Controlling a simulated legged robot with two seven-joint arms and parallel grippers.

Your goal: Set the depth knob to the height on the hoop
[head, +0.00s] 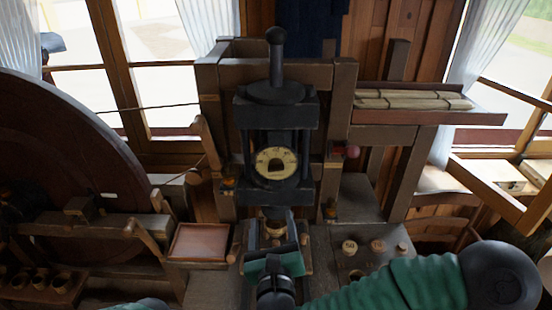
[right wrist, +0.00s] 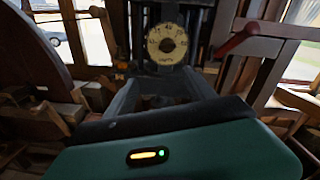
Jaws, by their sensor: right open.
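The depth knob shows as a cream dial (head: 276,163) with a dark middle, on the front of the black press in the head view. It also shows in the right wrist view (right wrist: 167,43), with numbers around its rim and small lettering below that I cannot read surely. My right gripper (head: 275,220) is open, below the dial and apart from it; its two dark fingers (right wrist: 160,92) point toward the press. A light-brown turned piece (head: 275,230) shows between the fingers, not visibly gripped. I cannot make out a hoop or a height mark. My left gripper is not in view.
A red-handled lever (right wrist: 240,37) sticks out right of the press. Small round wooden pieces, one marked (head: 349,246), stand on the bench at right. A reddish tray (head: 198,242) lies left of the press. A large dark wheel (head: 60,150) fills the left.

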